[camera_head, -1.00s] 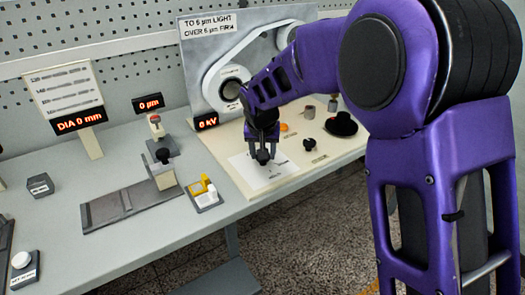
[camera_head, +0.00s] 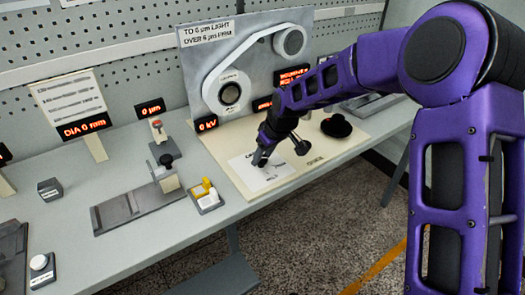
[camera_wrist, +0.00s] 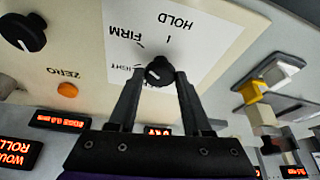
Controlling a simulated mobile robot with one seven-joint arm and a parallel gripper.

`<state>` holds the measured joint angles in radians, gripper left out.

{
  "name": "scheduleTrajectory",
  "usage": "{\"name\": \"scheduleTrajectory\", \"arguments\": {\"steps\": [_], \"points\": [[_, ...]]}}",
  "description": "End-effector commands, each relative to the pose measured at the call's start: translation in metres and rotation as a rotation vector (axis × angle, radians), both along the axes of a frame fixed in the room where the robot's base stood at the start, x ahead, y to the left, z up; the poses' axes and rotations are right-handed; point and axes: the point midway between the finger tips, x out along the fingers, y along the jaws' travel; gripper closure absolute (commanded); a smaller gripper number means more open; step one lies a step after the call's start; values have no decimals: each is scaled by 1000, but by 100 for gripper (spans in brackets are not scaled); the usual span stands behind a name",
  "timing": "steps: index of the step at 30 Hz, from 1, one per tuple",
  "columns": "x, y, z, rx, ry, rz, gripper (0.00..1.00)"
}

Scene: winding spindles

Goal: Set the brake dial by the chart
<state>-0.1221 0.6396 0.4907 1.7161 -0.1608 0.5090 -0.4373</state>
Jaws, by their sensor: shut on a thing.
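The brake dial (camera_wrist: 159,70) is a black knob with a white mark, on a white plate (camera_wrist: 196,45) lettered LIGHT, FIRM and HOLD. My gripper (camera_wrist: 160,76) is shut on the dial, one finger on each side. I cannot tell for sure which word the mark points at. In the head view my gripper (camera_head: 262,158) reaches down, tilted, to the white plate (camera_head: 246,175) and hides most of the dial. The chart (camera_head: 207,33) on the grey panel reads TO 6 µm LIGHT, OVER 6 µm FIRM. A red display (camera_head: 150,108) reads 0 µm.
Another black knob (camera_head: 301,147) stands on the cream board near the word GUIDE, close to my gripper. An orange button (camera_wrist: 67,90) is marked ZERO. A black round piece (camera_head: 337,126) sits farther right. A yellow and white block (camera_head: 206,194) stands left of the board.

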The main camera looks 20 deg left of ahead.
Motion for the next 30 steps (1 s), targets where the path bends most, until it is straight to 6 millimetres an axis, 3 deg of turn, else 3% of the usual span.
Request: {"name": "scheduleTrajectory", "arguments": {"steps": [22, 23, 27, 30], "points": [[1, -1, 0, -1, 0, 84, 100], [1, -1, 0, -1, 0, 84, 45], [1, -1, 0, -1, 0, 84, 22], [1, 0, 0, -1, 1, 83, 22]]}}
